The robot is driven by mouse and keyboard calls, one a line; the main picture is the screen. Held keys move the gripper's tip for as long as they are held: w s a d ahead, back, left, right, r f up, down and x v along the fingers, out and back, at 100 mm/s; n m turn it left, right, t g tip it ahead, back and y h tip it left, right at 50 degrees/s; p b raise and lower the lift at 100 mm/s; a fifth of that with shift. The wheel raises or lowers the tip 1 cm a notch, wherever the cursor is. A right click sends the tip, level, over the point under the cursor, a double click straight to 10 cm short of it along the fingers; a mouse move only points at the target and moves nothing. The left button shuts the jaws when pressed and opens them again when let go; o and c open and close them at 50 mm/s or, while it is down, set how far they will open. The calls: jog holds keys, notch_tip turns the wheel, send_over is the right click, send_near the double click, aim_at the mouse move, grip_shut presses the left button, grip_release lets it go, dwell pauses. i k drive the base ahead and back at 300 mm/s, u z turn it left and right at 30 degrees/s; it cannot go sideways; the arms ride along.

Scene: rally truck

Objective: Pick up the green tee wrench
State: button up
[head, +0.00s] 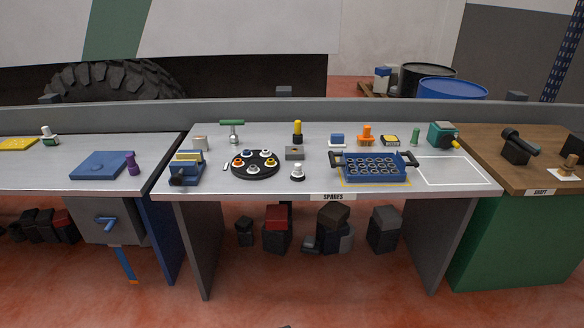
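The green tee wrench (232,123) is at the back left of the middle grey bench, in the head view. Its green crossbar handle is on top, and a silver stem runs down below it, so it looks upright. The foot of the stem appears to end in a small fitting or stand on the bench top; I cannot tell which. Nothing hides the handle. My gripper is not recognisable in this view.
A round black tray (255,171) with coloured pieces lies in front of the wrench. A small pale block (200,144) stands left of it, a blue vise-like tool (186,169) front left. A grey block with a yellow-topped piece (297,132) stands right. A blue basket (372,173) is farther right.

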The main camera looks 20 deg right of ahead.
aim_at(235, 141)
jog(key=z, duration=0.1)
jog(key=i, duration=1.05)
jog(key=z, duration=0.2)
